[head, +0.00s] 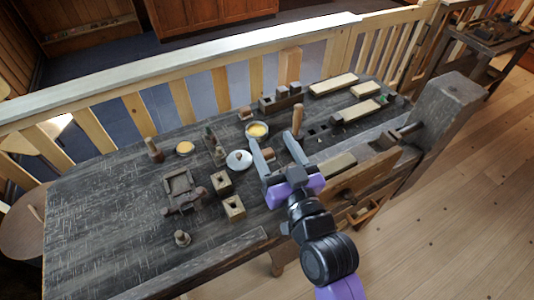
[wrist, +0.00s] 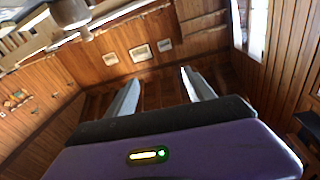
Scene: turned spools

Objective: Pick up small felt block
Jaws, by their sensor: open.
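My gripper (head: 270,138) is open above the right-middle of the dark workbench (head: 110,207), its two grey fingers pointing to the back of the bench. In the wrist view the open fingers (wrist: 160,77) have nothing between them. A small brown block (head: 269,154) shows between the fingers in the head view; it may be the felt block, but I cannot tell its material. Whether it lies below or beyond the fingers is unclear. Two squarish blocks with dark tops, one (head: 221,182) behind the other (head: 234,207), stand left of my gripper. The wrist view shows no block clearly.
A white lidded dish (head: 239,160), a yellow-filled bowl (head: 257,130) and an upright wooden handle (head: 297,119) stand close around my gripper. A dark clamp-like tool (head: 181,192) is further left. Pale boards (head: 333,85) lie at the back right. The bench's left end is clear.

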